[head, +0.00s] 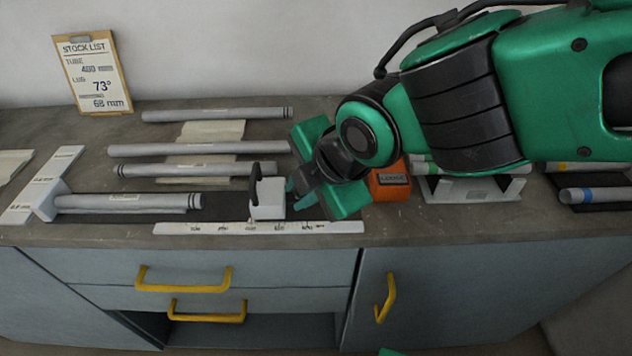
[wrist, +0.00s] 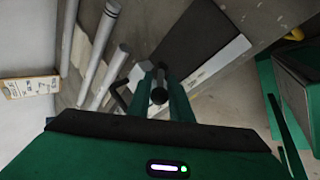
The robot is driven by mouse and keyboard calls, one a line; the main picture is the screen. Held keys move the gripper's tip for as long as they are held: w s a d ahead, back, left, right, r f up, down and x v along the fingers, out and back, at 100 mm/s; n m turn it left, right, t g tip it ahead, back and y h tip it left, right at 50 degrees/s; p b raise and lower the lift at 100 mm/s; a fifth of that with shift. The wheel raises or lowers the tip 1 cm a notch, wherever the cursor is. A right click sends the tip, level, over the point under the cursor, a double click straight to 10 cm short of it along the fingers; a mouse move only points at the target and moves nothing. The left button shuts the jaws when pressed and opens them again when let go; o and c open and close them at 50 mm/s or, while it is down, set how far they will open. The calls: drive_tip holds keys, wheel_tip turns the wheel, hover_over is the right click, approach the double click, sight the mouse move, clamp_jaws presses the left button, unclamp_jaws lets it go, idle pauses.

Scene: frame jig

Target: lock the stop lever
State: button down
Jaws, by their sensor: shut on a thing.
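The stop is a white block (head: 268,201) on the dark strip of the jig, right of the grey tube lying there. Its black stop lever (head: 254,176) stands upright on the block's left side in the head view. In the wrist view the lever (wrist: 121,98) is left of the fingers, and the white block (wrist: 137,74) shows just beyond them. My gripper (head: 297,190) is low at the block's right side. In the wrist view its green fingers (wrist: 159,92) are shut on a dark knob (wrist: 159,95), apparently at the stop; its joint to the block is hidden.
A grey tube (head: 125,202) lies in the jig against a white end block (head: 47,201). A printed scale (head: 258,228) runs along the front edge. More tubes (head: 198,149) lie behind. An orange box (head: 389,183) stands close right of my gripper. A stock list clipboard (head: 92,73) leans on the wall.

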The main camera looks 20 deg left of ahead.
drive_tip(key=shift+s+d+f, duration=0.1)
drive_tip(key=shift+f, duration=0.05)
drive_tip(key=c, duration=1.9)
unclamp_jaws()
drive_tip(key=shift+o, duration=0.2)
drive_tip(key=shift+d+r, duration=0.2)
drive_tip(key=shift+r, duration=0.4)
drive_tip(key=v, duration=0.9)
drive_tip(key=shift+s+d+r, duration=0.15)
drive_tip(key=shift+d+r, duration=0.05)
drive_tip(key=shift+r, duration=0.05)
